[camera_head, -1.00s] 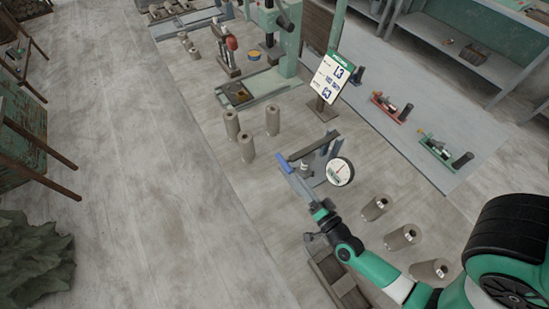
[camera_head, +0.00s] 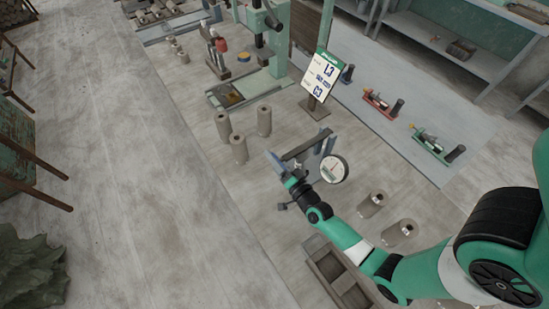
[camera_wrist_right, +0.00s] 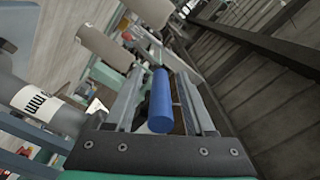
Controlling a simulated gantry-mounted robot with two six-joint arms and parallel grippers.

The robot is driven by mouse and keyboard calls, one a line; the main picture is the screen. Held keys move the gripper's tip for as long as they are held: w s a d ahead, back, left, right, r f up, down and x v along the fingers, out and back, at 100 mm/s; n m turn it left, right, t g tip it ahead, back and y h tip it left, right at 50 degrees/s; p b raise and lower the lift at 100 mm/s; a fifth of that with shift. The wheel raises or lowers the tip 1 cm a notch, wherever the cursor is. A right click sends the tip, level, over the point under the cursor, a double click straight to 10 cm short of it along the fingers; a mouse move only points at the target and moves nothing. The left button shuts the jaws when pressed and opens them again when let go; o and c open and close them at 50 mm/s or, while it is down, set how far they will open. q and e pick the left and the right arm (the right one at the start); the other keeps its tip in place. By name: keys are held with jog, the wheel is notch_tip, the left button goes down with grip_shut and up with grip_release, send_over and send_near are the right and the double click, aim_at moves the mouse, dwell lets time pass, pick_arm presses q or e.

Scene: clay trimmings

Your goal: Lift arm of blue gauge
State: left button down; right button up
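The gauge stands on the bench with a round white dial (camera_head: 334,168) and a dark arm (camera_head: 304,146) that reaches left. Its blue handle (camera_head: 275,161) is at the left in the head view. My right gripper (camera_head: 285,173) is at this handle. In the right wrist view the blue handle (camera_wrist_right: 160,103) lies between the two fingers of my right gripper (camera_wrist_right: 164,85). The fingers are apart, with a gap visible beside the handle; I see no firm grip on it. My left gripper is not in view.
Several grey cylinders stand behind the gauge, such as one (camera_head: 239,149); others lie to its right (camera_head: 370,205). A sign (camera_head: 319,80) stands behind. A wooden tray (camera_head: 335,275) is in front. A green press (camera_head: 278,45) stands at the back.

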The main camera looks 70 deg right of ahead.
grip_shut()
dwell(1.2)
